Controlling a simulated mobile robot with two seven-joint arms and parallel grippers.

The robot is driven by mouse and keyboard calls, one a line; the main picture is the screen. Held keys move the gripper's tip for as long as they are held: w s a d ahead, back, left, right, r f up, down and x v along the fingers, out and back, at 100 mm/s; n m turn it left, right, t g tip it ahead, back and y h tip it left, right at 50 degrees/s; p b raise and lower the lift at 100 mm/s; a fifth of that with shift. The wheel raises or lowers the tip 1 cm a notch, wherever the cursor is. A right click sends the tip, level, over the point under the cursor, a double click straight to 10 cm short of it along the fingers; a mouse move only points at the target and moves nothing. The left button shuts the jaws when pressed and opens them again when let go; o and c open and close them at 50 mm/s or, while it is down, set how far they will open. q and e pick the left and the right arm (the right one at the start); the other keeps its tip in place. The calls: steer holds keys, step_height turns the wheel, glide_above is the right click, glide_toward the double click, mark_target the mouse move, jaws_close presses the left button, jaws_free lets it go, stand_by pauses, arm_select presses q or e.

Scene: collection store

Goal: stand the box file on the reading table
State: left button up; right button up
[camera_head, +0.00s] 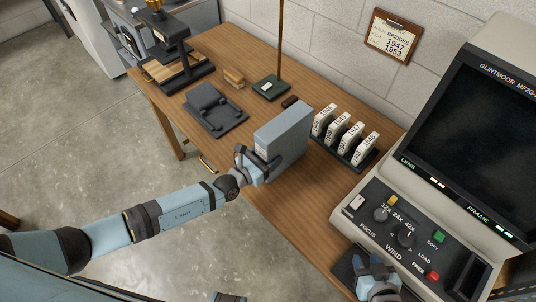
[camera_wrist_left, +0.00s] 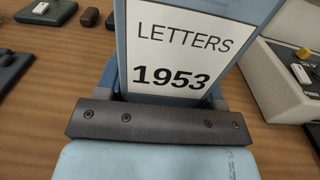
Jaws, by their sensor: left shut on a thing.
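The box file (camera_head: 287,128) is a grey-blue upright box at the front edge of the wooden reading table (camera_head: 240,62). My left gripper (camera_head: 260,163) is shut on its near side. In the left wrist view the box file (camera_wrist_left: 190,45) shows a white label reading LETTERS 1953, just beyond the gripper (camera_wrist_left: 158,118). The box looks upright and over the tabletop; whether its base touches the wood cannot be told, as the gripper and view hide it. My right gripper (camera_head: 376,284) is low at the bottom right, beside the reader, its fingers unclear.
A rack of white film boxes (camera_head: 346,137) stands right of the box file. The large microfilm reader (camera_head: 425,200) fills the right. A dark grey cradle (camera_head: 215,110), a green base with a pole (camera_head: 271,88) and a dark stand (camera_head: 178,65) lie to the left.

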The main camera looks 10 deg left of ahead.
arm_select(q)
steer(key=shift+f, duration=0.15)
arm_select(e)
steer(key=shift+f, duration=0.2)
arm_select(q)
steer(key=o, duration=1.2)
arm_select(e)
steer(key=shift+a+r, duration=0.1)
steer(key=shift+r, duration=0.05)
arm_select(q)
steer(key=shift+o, duration=0.2)
arm_select(e)
steer(key=shift+r, duration=0.1)
steer(key=shift+r, duration=0.1)
